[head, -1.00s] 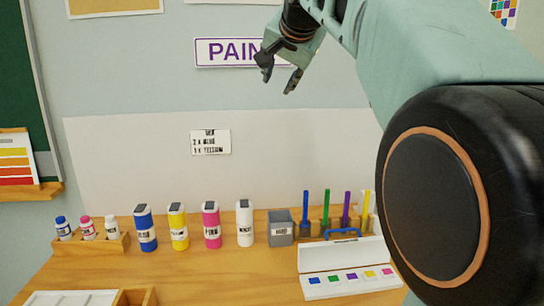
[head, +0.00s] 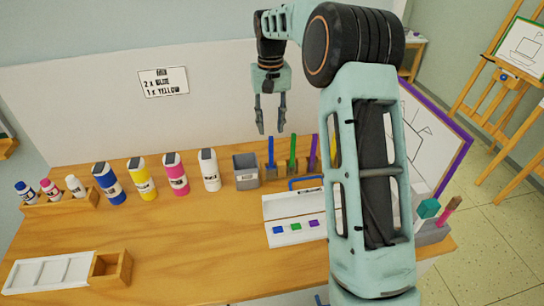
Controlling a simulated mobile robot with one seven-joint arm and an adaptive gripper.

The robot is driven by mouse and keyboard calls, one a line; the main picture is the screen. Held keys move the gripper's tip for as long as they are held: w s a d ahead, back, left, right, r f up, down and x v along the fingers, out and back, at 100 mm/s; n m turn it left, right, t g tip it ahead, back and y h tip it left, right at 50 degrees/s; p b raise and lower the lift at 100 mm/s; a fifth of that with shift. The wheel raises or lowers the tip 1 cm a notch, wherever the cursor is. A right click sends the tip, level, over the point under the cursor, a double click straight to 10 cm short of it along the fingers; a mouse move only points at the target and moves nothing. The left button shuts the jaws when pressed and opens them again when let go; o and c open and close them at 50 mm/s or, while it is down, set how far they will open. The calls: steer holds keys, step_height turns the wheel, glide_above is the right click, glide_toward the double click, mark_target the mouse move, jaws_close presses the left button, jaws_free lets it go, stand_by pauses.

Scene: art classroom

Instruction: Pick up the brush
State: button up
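Several upright coloured sticks that look like brush handles stand in a row near the back of the wooden table. I see a blue one (head: 270,151), a green one (head: 292,152) and a purple one (head: 312,152); a yellow one (head: 333,150) is partly hidden behind my arm. A pink brush-like item (head: 448,210) also sticks up at the table's right end. My gripper (head: 270,131) points down with its fingers apart and nothing between them. In the picture it appears just above the blue stick; I cannot tell the depth between them.
A grey cup (head: 246,176) and several paint bottles (head: 143,181) stand left of the sticks. An open white paint box (head: 283,233) lies in front. A drawing board (head: 462,165) is at right. The table's front middle (head: 190,235) is clear.

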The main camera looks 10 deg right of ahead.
mark_target(271, 145)
step_height(271, 145, down, 8)
steer(key=shift+f, duration=0.1)
jaws_close()
stand_by(0.5)
